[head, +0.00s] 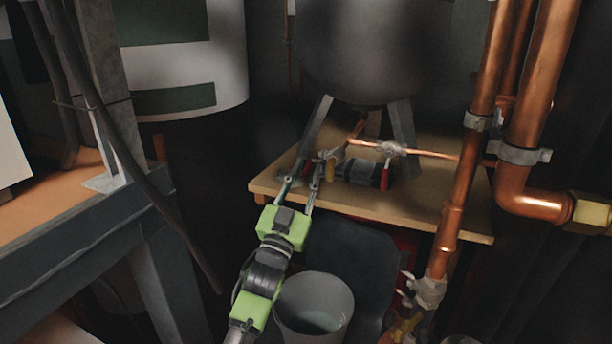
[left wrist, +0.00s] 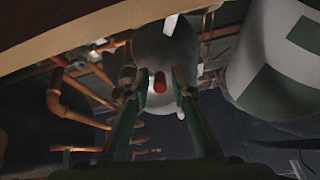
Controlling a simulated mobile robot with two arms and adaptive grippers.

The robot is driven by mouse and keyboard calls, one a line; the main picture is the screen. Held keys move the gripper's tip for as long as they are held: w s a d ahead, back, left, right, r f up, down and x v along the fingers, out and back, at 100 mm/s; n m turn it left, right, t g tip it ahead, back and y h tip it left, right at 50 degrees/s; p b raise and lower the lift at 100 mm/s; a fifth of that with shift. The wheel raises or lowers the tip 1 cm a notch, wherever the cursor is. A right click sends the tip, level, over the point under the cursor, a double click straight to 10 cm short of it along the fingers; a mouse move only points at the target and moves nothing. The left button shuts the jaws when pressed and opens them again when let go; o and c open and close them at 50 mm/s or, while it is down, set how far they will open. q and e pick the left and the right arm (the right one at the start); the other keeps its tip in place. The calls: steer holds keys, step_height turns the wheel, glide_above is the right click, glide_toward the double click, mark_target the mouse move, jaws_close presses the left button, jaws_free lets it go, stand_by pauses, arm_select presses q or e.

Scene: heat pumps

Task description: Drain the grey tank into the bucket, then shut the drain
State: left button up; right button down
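The grey tank (head: 365,45) stands on legs on a wooden board in the head view; it also shows in the left wrist view (left wrist: 160,45). My left gripper (head: 302,178) is at the board's front left, just left of the yellow-marked fitting. Its fingers are apart in the left wrist view (left wrist: 153,92), with a red part (left wrist: 160,83) showing between them; contact cannot be told. The grey bucket (head: 287,308) stands below the board, with a paler surface inside. My right gripper is not in view.
The wooden board's (head: 450,222) front edge is near my left gripper. Thick copper pipes (head: 462,180) rise on the right. A metal-framed bench (head: 60,245) is at the left, and a white tank with green panels (head: 225,60) stands behind. A dark panel (head: 355,260) is beside the bucket.

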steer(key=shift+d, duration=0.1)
arm_select(q)
steer(key=shift+s+f, duration=0.2)
steer(key=v, duration=1.1)
steer(key=shift+s, duration=0.25)
steer(key=shift+a+f, duration=0.1)
